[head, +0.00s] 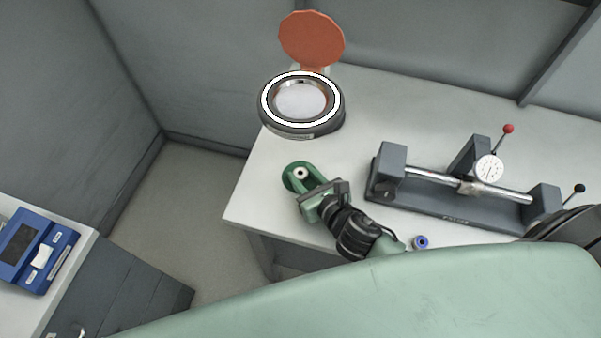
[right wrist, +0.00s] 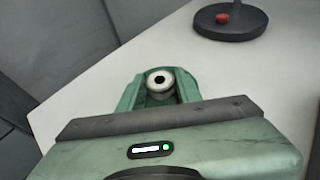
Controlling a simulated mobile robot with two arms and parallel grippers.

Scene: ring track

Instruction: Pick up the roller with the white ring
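The roller with the white ring (head: 301,173) is on the white table near its left front edge, seen from above as a white ring with a dark centre. It also shows in the right wrist view (right wrist: 160,80), upright between the green fingers. My right gripper (head: 300,176) is around the roller, with a finger on each side. I cannot tell whether the fingers touch it or whether it is off the table. Its lower part is mostly hidden. My left gripper is not in view.
A round dark device with a white ring light (head: 301,131) and orange disc stands behind the roller. A gauge bench (head: 450,205) is to the right. A roller with a blue ring (head: 421,242) is near the front edge. A blue device (head: 38,250) sits on a separate surface at left.

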